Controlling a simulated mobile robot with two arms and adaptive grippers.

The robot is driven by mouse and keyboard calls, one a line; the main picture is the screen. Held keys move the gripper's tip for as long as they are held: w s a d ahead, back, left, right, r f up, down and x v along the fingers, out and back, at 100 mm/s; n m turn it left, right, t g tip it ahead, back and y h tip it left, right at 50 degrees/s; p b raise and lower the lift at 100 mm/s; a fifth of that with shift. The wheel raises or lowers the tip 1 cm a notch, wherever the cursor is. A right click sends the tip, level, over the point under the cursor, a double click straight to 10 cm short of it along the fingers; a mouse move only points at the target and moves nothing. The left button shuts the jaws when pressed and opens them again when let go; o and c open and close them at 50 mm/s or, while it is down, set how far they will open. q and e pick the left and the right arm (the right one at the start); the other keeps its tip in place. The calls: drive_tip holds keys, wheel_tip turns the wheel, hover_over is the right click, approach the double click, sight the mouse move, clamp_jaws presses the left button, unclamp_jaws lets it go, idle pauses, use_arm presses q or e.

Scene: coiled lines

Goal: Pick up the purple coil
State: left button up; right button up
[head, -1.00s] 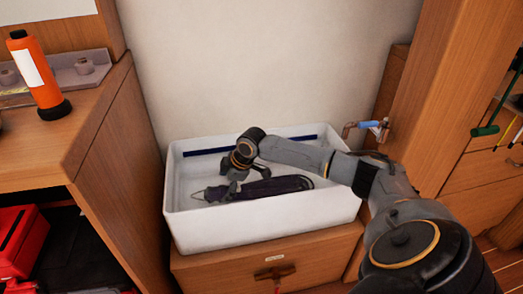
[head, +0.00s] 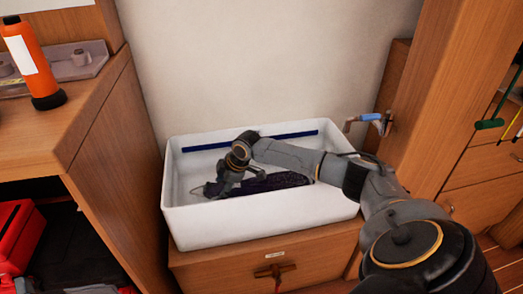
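The purple coil (head: 278,182), a long dark bundle, lies in the white basin (head: 275,222), stretched from left to right. A thin loop shows at its left end. My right gripper (head: 220,190) reaches down into the basin from the right and is at the coil's left part, touching or very close to it. The arm and gripper cover part of the coil. The fingers are small and dark against it, so I cannot tell whether they have closed on it. My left gripper is not in view.
The basin's raised walls surround the coil, and the basin stands on a wooden cabinet (head: 225,270). A tap with a blue handle (head: 370,117) is on the right. An orange cylinder (head: 25,60) stands on the left counter. A red box (head: 17,235) sits low at left.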

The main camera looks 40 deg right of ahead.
drive_tip(key=c, duration=0.7)
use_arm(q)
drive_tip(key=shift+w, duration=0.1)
use_arm(e)
drive_tip(key=shift+r, duration=0.15)
drive_tip(key=shift+r, duration=0.15)
wheel_tip(320, 180, up, 4)
drive_tip(key=shift+f+p, duration=0.1)
drive_tip(key=shift+p, duration=0.85)
wheel_tip(320, 180, up, 5)
drive_tip(key=shift+r+p, duration=0.1)
drive_tip(key=shift+p, duration=0.75)
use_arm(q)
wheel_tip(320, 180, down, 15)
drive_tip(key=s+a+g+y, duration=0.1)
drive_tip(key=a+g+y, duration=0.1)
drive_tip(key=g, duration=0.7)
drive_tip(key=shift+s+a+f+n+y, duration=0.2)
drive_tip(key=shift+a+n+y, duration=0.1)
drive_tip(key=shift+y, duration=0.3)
use_arm(e)
drive_tip(key=shift+r, duration=0.25)
